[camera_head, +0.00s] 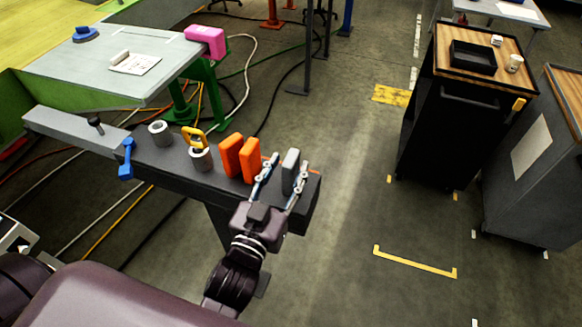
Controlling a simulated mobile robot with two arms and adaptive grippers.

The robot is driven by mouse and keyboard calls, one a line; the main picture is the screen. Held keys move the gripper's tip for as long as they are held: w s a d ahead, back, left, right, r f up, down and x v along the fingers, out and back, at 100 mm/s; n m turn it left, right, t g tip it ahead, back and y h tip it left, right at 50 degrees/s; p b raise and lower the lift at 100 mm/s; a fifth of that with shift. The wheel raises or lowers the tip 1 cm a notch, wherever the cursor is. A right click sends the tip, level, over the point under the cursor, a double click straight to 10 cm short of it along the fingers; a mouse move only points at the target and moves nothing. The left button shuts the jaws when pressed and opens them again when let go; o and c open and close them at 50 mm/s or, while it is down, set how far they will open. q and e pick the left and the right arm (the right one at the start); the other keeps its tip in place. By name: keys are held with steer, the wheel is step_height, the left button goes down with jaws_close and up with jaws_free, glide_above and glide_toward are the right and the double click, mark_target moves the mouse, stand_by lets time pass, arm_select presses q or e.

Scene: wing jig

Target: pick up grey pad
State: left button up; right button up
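The grey pad (291,171) stands upright near the right end of the dark narrow bench (180,177). I see a gap between the fingers and cannot tell whether either touches the pad.
Two orange blocks (232,156) stand just left of the pad. Farther left are metal cylinders (159,133), a yellow ring-shaped piece (194,137) and a blue clamp (126,160). A black cart (447,130) stands right, across open floor.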

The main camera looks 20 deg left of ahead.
arm_select(q)
steer(key=shift+w, duration=0.2)
steer(key=shift+s, duration=0.1)
steer(key=shift+c, duration=1.1)
jaws_close()
